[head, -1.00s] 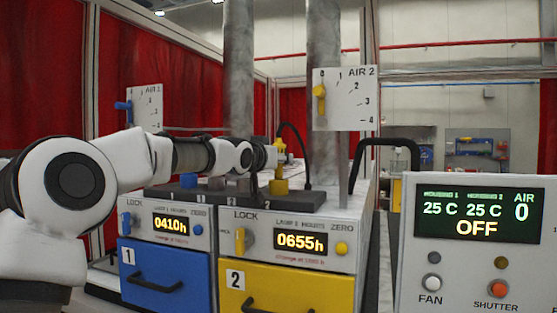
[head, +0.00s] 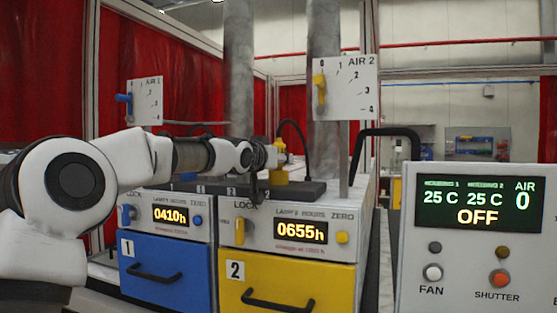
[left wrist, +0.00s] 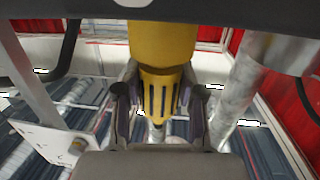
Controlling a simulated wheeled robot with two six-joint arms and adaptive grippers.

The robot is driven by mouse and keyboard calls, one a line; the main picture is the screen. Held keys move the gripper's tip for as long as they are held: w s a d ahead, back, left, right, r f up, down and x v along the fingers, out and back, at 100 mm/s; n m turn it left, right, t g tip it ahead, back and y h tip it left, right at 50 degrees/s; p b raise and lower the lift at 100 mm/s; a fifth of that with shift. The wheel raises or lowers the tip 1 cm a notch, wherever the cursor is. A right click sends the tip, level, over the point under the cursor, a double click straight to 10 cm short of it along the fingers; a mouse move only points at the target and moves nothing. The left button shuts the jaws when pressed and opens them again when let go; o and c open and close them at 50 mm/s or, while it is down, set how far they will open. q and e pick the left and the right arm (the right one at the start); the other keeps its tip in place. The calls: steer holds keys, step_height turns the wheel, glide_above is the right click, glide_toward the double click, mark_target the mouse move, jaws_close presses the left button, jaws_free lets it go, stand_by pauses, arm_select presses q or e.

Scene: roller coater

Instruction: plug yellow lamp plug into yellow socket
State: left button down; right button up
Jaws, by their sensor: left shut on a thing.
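The yellow lamp plug (head: 281,147), with a black cable looping from its top, is upright in my left gripper (head: 272,158). In the left wrist view the plug (left wrist: 161,44) fills the top middle, with a slotted lower part between the two fingers of the left gripper (left wrist: 160,108). The yellow socket (head: 281,179) stands on the dark plate on top of the yellow unit, directly below the plug. Whether the plug touches the socket is hidden by the gripper. My right gripper is not in view.
A blue socket (head: 188,177) stands left on the same dark top. The AIR 2 panel (head: 346,86) and grey pipes rise close behind. A control box (head: 478,235) stands at the right. Yellow drawer 2 (head: 285,285) and blue drawer 1 (head: 165,275) are shut.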

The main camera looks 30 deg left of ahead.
arm_select(q)
steer(key=shift+f+b, duration=0.4)
steer(key=shift+f, duration=0.05)
steer(key=c, duration=0.6)
jaws_free()
steer(key=shift+r, duration=0.1)
step_height(320, 180, up, 10)
steer(key=shift+f, duration=0.1)
steer(key=shift+f, duration=0.1)
